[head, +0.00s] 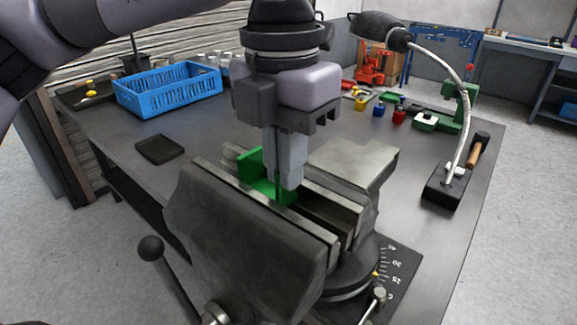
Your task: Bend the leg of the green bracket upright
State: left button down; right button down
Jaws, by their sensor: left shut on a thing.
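The green bracket (254,178) is at the jaws of the grey bench vise (245,230). One green part stands up above the jaws at the left, and another green part lies lower to the right. My left gripper (284,185) comes down from above, its fingers shut on the green bracket. The fingers hide part of the bracket, so I cannot tell its exact angle. My right gripper is not in view.
A blue crate (168,98) and a small black tray (160,149) are at the left on the dark workbench (420,215).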

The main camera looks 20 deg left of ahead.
pick_arm(q)
jog(key=c, duration=1.2)
grip_release()
jog(key=shift+c, duration=0.2)
jog(key=shift+r, duration=3.65)
